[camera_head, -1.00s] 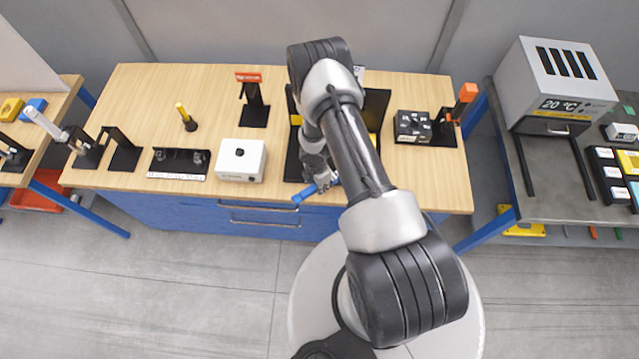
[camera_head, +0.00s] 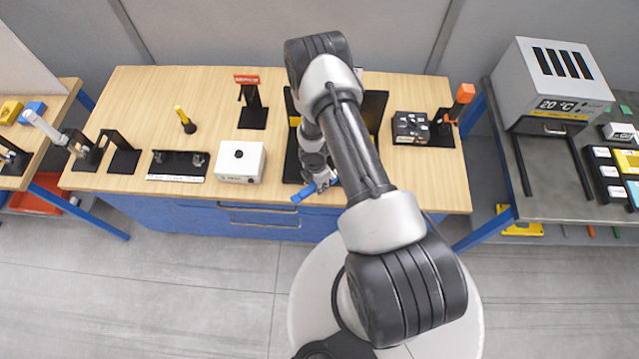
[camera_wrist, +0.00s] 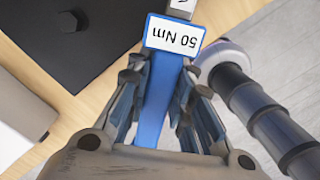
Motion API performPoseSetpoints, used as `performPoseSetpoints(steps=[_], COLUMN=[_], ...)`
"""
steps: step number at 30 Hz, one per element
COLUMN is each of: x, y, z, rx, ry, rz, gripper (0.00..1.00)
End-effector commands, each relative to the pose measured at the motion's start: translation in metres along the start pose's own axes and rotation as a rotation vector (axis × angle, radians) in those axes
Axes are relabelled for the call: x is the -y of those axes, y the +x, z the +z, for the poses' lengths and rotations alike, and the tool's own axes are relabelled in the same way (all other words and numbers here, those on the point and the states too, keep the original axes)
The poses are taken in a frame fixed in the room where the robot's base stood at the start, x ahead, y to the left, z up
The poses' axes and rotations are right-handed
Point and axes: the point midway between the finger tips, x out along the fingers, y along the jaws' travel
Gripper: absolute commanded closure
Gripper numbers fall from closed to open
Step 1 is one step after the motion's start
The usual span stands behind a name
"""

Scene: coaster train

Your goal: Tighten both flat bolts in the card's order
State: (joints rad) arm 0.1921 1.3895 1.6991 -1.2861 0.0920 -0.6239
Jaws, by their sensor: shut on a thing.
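My gripper (camera_wrist: 165,85) is shut on a blue torque wrench (camera_wrist: 154,105) with a white label reading "50 Nm", upside down in the wrist view. In the head view the blue wrench (camera_head: 303,193) shows at the bench's front edge, below my gripper (camera_head: 322,178). A dark round bolt-like head (camera_wrist: 69,21) stands on a black plate (camera_wrist: 95,55) at the upper left of the wrist view, apart from the wrench. In the head view my arm hides most of this black fixture (camera_head: 375,105). I cannot make out the order card or the second bolt.
On the wooden bench (camera_head: 300,85) stand a white box (camera_head: 240,160), a black stand with a red top (camera_head: 252,105), a yellow-handled tool (camera_head: 185,120) and a black knobbed box (camera_head: 411,128). A grey oven (camera_head: 555,80) is on the right table.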

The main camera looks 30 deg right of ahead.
Motion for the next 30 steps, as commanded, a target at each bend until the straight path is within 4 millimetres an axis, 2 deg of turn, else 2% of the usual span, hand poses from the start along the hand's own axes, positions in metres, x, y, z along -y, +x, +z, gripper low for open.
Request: performPoseSetpoints(steps=[18, 30], x=[-0.001, -0.001], y=[-0.027, -0.028], z=[0.003, 0.003], rx=[0.002, 0.002], ry=[0.0, 0.0], rz=[0.001, 0.001], gripper=[1.0, 1.0])
